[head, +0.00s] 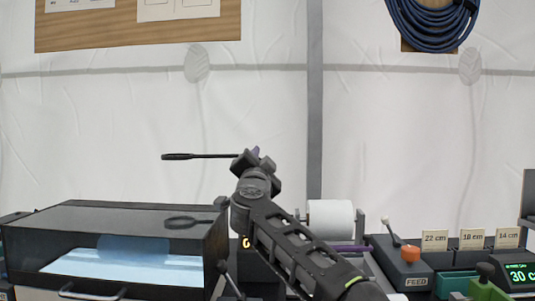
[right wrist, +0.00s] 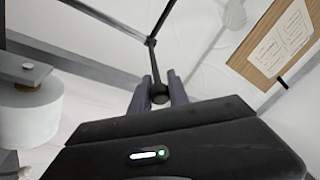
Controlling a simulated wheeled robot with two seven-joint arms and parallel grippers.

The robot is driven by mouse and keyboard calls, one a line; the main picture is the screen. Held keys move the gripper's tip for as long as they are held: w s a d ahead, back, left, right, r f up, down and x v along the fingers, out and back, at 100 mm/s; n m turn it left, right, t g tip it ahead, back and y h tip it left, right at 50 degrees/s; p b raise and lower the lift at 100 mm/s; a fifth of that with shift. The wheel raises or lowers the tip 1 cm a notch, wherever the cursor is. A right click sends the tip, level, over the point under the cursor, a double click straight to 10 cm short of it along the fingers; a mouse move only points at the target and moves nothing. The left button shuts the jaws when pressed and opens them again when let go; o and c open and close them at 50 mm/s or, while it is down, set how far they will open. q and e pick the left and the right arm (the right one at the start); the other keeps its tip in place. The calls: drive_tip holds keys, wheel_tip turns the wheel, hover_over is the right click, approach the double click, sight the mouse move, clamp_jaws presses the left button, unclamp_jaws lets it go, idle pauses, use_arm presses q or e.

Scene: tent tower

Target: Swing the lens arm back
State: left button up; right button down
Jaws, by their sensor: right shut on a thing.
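The lens arm (head: 215,156) is a thin black rod with a thicker dark end at the left, seen edge-on. It stands out level above the dark box at the left. My right gripper (head: 258,153) is at the rod's right end. A thin black rod (right wrist: 155,68) of the lens arm runs on from that knob. My wrist hides the arm's post in the head view. My left gripper is not in view.
Below the lens arm is a dark box (head: 95,214) with a lit blue interior. A dark ring shape, perhaps a shadow, lies on its top. Air above is clear.

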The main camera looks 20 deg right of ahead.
drive_tip(key=shift+w+a+m+h+p, duration=0.1)
drive_tip(key=shift+a+m+h+p, duration=0.2)
drive_tip(key=shift+a+h+p, duration=0.15)
drive_tip(key=shift+f+h, duration=0.1)
drive_tip(key=shift+h, duration=0.15)
drive_tip(key=shift+d, duration=0.1)
drive_tip(key=c, duration=1.3)
unclamp_jaws()
drive_tip(key=s+a, duration=0.1)
drive_tip(key=s, duration=0.3)
drive_tip(key=s+a, duration=0.2)
drive_tip(key=s, duration=0.2)
drive_tip(key=s+a+b, duration=0.1)
drive_tip(key=s+a, duration=0.1)
drive_tip(key=s, duration=0.2)
drive_tip(key=shift+a+f, duration=0.15)
drive_tip(key=shift+a, duration=0.1)
drive_tip(key=shift+c, duration=0.5)
